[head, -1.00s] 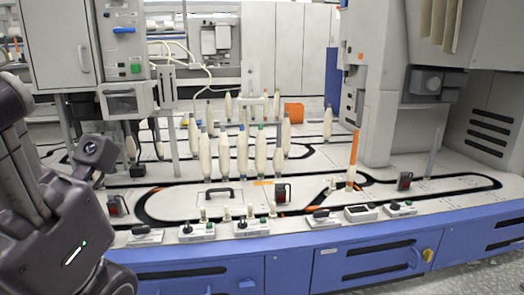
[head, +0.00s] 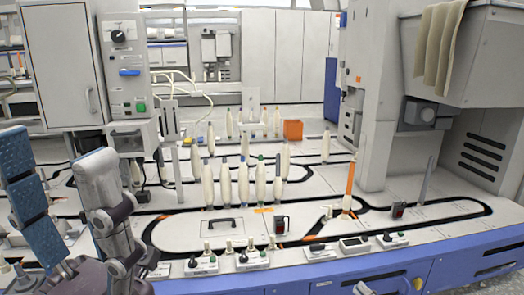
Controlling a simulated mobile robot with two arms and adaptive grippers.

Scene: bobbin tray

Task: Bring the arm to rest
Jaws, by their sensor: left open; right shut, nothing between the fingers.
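My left gripper (head: 58,155) is large and close at the left of the head view. One finger with blue ribbed pads stands on the left and a grey jointed finger on the right. The fingers are apart, with nothing between them, in front of the left end of the machine table. Of my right gripper (head: 362,287), only a small grey tip seems to show at the bottom edge; it is shut and empty.
Several cream bobbins (head: 243,184) stand upright on the white machine table (head: 185,232). An orange-tipped rod (head: 349,184) stands at centre right. Small switch boxes (head: 253,261) line the front edge. A grey control cabinet (head: 124,62) is above left, and a tall housing (head: 383,120) right. An orange box (head: 293,130) sits behind.

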